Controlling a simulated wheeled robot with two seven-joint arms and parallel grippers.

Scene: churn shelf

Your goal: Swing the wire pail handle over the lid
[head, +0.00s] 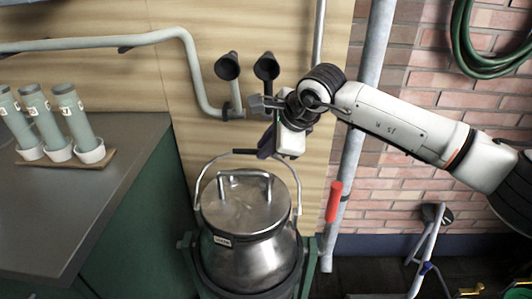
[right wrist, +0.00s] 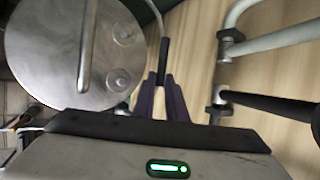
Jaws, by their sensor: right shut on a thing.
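A steel churn pail (head: 255,262) stands in a green cradle, with a round lid (head: 240,207) on top that carries a bar handle (head: 221,188). The wire pail handle (head: 287,169) stands raised in an arch behind the lid, its ends at the pail's sides. Its black grip (head: 243,152) is at the top of the arch. My right gripper (head: 264,152) is above the back of the lid, its dark fingers shut on the grip. In the right wrist view, the grip (right wrist: 163,58) runs up from between the fingertips (right wrist: 162,78). My left gripper is not in view.
A pipe (head: 188,60) with two black-ended stubs (head: 228,67) runs along the wooden wall behind. A counter (head: 85,205) with several grey tubes in a rack is at left. A grey post with a red sleeve (head: 334,202) stands at right.

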